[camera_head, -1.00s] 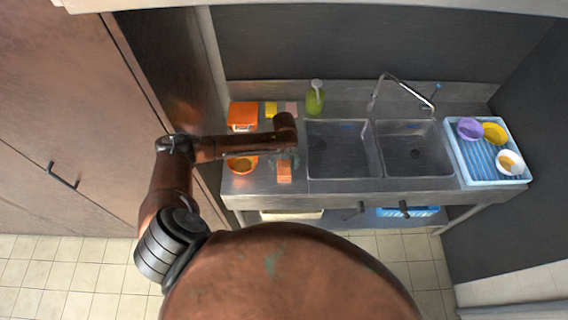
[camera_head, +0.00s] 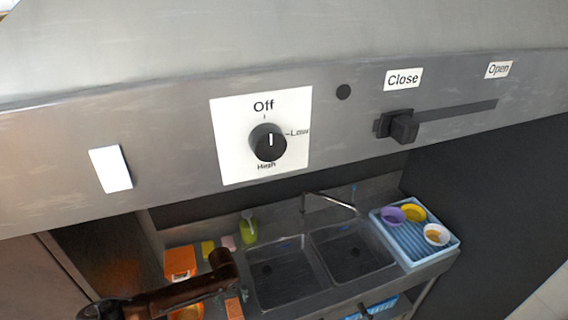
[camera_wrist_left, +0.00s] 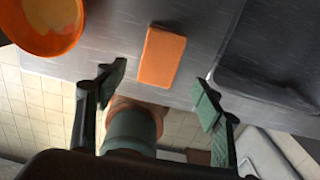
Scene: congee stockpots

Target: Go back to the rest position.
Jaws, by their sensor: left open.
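My left arm (camera_head: 180,292) comes in at the lower left of the head view, its end above the left part of the steel counter. My left gripper (camera_wrist_left: 158,88) shows in the left wrist view with its two fingers wide apart and nothing between them. An orange sponge (camera_wrist_left: 163,55) lies flat on the counter just beyond the fingertips, apart from them. Its edge also shows in the head view (camera_head: 234,308). My right gripper is in neither view.
A grey panel with a knob (camera_head: 268,142) and a slider (camera_head: 404,127) crosses the head view. Below are the double sink (camera_head: 290,278), a green bottle (camera_head: 248,228) and a blue tray (camera_head: 405,246) with bowls. An orange bowl (camera_wrist_left: 40,40) is left of the sponge.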

